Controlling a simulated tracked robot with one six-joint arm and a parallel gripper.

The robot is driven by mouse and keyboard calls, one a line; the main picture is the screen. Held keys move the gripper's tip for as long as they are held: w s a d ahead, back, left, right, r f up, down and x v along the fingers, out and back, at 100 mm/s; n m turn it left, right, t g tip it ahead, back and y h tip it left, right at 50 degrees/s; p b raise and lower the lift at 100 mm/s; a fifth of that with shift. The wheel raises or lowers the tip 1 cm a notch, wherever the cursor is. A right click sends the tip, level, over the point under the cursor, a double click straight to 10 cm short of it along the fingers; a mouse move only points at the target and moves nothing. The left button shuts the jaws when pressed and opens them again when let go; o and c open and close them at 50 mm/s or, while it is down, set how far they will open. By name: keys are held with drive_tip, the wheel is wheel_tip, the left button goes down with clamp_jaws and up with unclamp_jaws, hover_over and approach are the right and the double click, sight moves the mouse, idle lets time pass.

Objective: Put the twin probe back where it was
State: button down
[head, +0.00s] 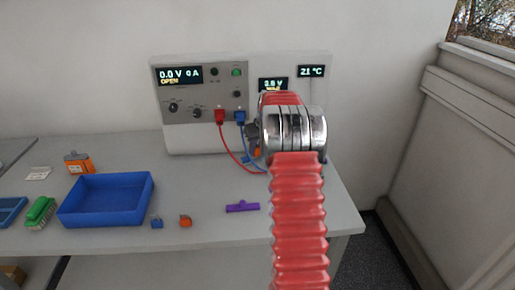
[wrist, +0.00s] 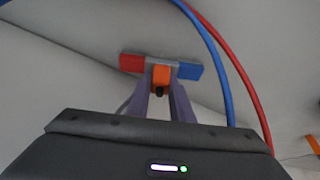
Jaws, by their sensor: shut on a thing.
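The twin probe (wrist: 161,72) shows in the wrist view as a bar with a red end, a grey middle, a blue end and an orange grip in the centre. My gripper (wrist: 161,88) is shut on the orange grip, its two purple-grey fingers on either side. The bar lies across beyond the fingertips; I cannot tell whether it touches anything. In the head view my red arm and metal wrist hide the gripper and most of the probe. A small orange patch and the cables show just left of the wrist.
The cycler (head: 200,128) has a red plug (head: 219,116) and a blue plug (head: 240,117), with cables running behind my arm. On the bench (head: 130,239) are a blue tray (head: 107,216), a green brush (head: 40,211), an orange box (head: 79,162) and a purple piece (head: 243,206).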

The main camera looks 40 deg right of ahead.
drive_tip(key=c, duration=1.6)
unclamp_jaws()
drive_tip(key=shift+o, duration=0.2)
drive_tip(key=v, duration=1.2)
